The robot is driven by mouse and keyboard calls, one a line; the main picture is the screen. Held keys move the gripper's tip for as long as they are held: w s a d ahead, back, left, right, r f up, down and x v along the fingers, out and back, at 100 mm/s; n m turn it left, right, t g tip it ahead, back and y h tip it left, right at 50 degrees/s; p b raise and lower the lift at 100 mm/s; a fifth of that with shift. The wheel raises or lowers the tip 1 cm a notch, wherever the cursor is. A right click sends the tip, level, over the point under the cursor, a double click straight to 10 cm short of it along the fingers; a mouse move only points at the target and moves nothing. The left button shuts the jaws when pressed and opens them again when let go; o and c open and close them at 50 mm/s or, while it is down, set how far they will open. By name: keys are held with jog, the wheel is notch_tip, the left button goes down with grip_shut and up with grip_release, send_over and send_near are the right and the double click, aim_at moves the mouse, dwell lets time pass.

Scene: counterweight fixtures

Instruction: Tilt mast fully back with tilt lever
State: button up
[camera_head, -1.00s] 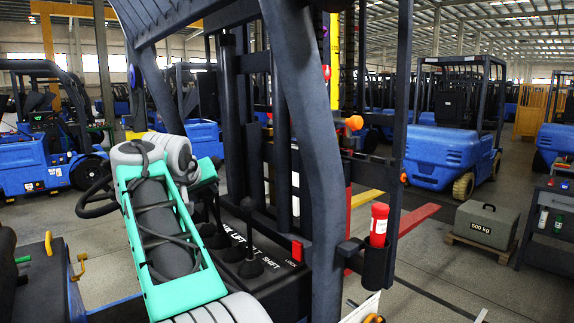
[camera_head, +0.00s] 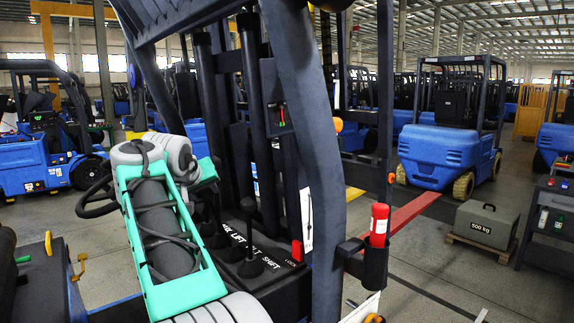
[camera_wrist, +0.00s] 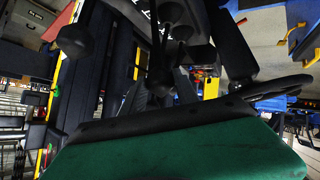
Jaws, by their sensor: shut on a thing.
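The console (camera_head: 262,252) has a row of black levers; "LIFT" and "SHIFT" are legible, and another label is partly covered. The near lever (camera_head: 249,206) stands free. The levers behind it are partly hidden by my teal-cased arm. In the wrist view, my gripper (camera_wrist: 160,78) is at a black lever knob, apparently the tilt lever (camera_wrist: 158,72), and shut on it; the finger contact is dark and hard to see. Another round knob (camera_wrist: 75,40) is apart from it.
A thick dark post (camera_head: 310,130) rises to the right of the console, with a red cylinder (camera_head: 379,222) in a holder beside it. A red "LOCK" part (camera_head: 297,250) is on the console. A 500 kg block (camera_head: 487,223) sits on a pallet at right. Blue forklifts stand around.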

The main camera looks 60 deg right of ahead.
jog(key=shift+r, duration=0.15)
jog(key=d, duration=0.2)
jog(key=s+d, duration=0.1)
jog(key=d, duration=0.1)
jog(key=s+d+r+p, duration=0.1)
jog(key=d, duration=0.2)
dwell(0.6)
jog(key=o, duration=1.1)
jog(key=shift+c, duration=0.2)
jog(key=shift+a+r, duration=0.1)
jog(key=p+v, duration=0.3)
jog(key=v, duration=0.6)
jog(key=shift+s+a+r, duration=0.2)
jog(key=shift+s+a, duration=0.05)
jog(key=shift+s, duration=0.05)
